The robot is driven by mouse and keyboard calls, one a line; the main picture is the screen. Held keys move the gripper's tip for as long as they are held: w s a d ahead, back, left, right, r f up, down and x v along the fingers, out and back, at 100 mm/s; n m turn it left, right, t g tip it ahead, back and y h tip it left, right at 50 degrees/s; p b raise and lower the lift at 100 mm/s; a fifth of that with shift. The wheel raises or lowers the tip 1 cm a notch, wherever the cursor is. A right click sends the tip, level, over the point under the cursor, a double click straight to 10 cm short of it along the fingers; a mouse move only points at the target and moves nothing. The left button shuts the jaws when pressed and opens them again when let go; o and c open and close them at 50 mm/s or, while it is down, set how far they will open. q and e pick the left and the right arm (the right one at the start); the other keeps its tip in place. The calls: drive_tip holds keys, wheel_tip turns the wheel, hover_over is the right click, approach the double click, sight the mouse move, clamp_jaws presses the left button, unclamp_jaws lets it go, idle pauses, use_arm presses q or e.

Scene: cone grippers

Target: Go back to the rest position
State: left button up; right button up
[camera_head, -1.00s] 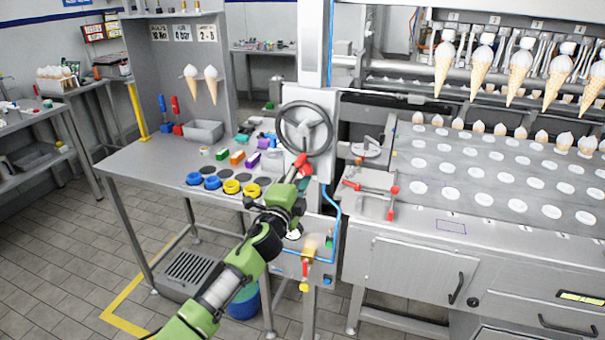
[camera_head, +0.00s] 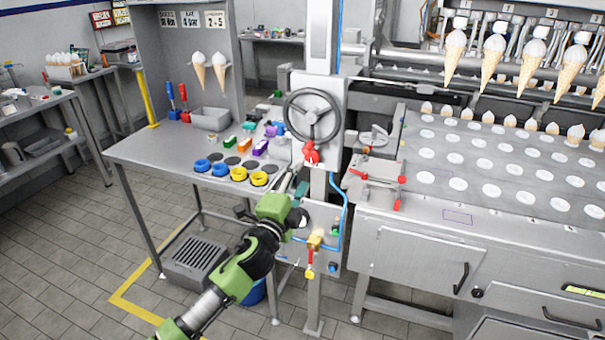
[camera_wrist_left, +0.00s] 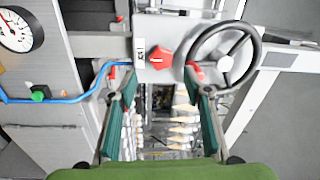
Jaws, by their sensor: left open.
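My left gripper (camera_head: 293,184) is in front of the machine's post, below the handwheel (camera_head: 312,116). Its green-lined fingers are spread apart and empty, as the left wrist view also shows (camera_wrist_left: 158,85). The red knob (camera_head: 311,153) lies just beyond and above the fingertips, apart from them. It also shows in the left wrist view (camera_wrist_left: 168,59), beside a small label and left of the handwheel. My right gripper is not in either view.
A steel table (camera_head: 150,150) with blue and yellow rings and coloured blocks stands left of the arm. The cone machine (camera_head: 470,210) fills the right. A blue hose (camera_head: 345,205) and a valve panel (camera_head: 318,240) are close to the gripper. Floor at lower left is free.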

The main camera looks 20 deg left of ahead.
use_arm(q)
drive_tip(key=shift+f, duration=0.1)
idle(0.3)
wheel_tip(320, 180, down, 20)
drive_tip(key=s+a+n+g, duration=0.2)
drive_tip(key=s+n+g, duration=0.1)
drive_tip(key=g, duration=0.1)
drive_tip(key=s+a+f+n+g, duration=0.1)
drive_tip(key=s+f+g, duration=0.1)
drive_tip(key=s+f, duration=0.35)
drive_tip(key=s+f+n+g+y, duration=0.1)
drive_tip(key=s+f+n, duration=0.15)
drive_tip(key=f, duration=0.65)
drive_tip(key=s+a+f+g, duration=0.1)
drive_tip(key=s+f+g, duration=0.1)
drive_tip(key=s+f, duration=0.35)
drive_tip(key=s+d+f+n+g, duration=0.1)
drive_tip(key=s+f+n+g, duration=0.2)
drive_tip(key=s+f, duration=1)
drive_tip(key=s+d+f+n+g, duration=0.1)
drive_tip(key=s+f+n+g, duration=0.2)
drive_tip(key=s+f, duration=1.05)
drive_tip(key=s+d+n+g, duration=0.1)
drive_tip(key=s+n+g, duration=0.1)
drive_tip(key=s, duration=1.7)
drive_tip(key=shift+d+g, duration=0.25)
drive_tip(key=shift+g, duration=0.25)
drive_tip(key=shift+r, duration=0.1)
drive_tip(key=c, duration=0.5)
